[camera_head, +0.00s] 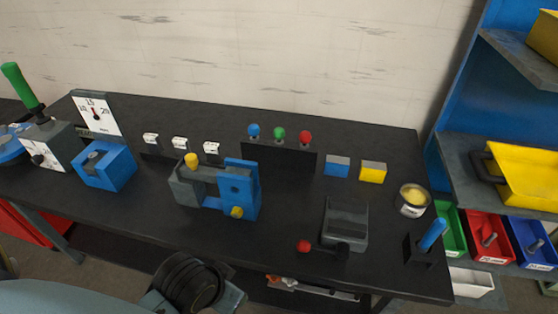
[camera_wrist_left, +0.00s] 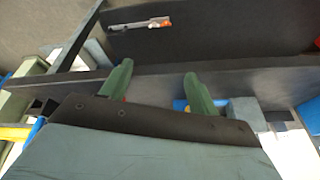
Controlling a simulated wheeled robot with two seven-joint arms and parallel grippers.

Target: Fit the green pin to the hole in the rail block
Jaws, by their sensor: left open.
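The green pin (camera_head: 279,132) shows as a green ball head standing in a dark rack, between a blue-headed pin (camera_head: 253,131) and a red-headed pin (camera_head: 305,137). My right gripper is in neither view.
A blue vise-like block (camera_head: 108,167) stands left, and a grey block with a red-knobbed lever (camera_head: 345,222) right. A blue-handled peg (camera_head: 432,235) and an open can (camera_head: 411,200) are farther right. The front left tabletop is fairly clear.

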